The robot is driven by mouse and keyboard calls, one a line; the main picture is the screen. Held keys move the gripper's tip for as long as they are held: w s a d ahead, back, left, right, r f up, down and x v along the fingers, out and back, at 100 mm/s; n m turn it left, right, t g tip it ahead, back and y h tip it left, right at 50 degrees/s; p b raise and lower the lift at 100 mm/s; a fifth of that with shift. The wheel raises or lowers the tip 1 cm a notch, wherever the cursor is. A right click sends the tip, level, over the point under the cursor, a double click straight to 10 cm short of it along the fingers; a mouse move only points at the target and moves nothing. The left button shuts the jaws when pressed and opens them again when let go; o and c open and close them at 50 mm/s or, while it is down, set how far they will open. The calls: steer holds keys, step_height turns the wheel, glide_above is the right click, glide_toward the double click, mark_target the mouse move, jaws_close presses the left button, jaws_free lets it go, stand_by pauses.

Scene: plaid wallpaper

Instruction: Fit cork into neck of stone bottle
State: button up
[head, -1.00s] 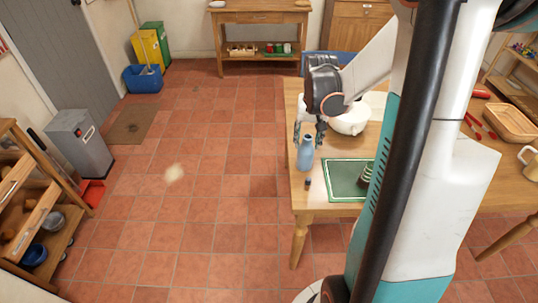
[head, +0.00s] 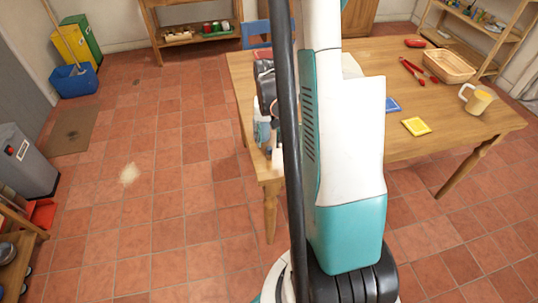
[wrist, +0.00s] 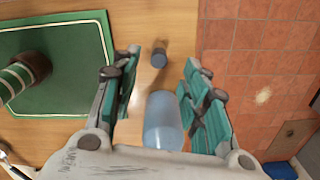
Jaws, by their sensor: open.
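In the wrist view my gripper (wrist: 160,78) is open, its teal-padded fingers apart. A smooth blue bottle-like thing (wrist: 163,122) stands between the fingers near the palm; I see no finger closed on it. A small dark cylinder (wrist: 159,54) is on the wooden table just past the fingertips. I cannot tell whether it is the cork. A striped green-and-brown thing (wrist: 24,76) is on the green mat (wrist: 75,92) to the left. I cannot tell which is the stone bottle. In the head view my own arm hides most of this; a bit of blue (head: 262,134) shows beside it.
The wooden table (head: 452,125) holds a yellow tile (head: 416,127), a blue tile (head: 392,105), a mug (head: 475,99), a basket (head: 449,66) and red tools (head: 415,72). The table's edge is close right of my gripper in the wrist view.

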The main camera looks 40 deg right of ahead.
mark_target(269, 148)
step_height(269, 148, down, 5)
steer(key=shift+d+r+b, duration=0.1)
steer(key=shift+b, duration=1)
steer(key=shift+r, duration=0.1)
steer(key=shift+c, duration=0.5)
steer(key=c, duration=0.7)
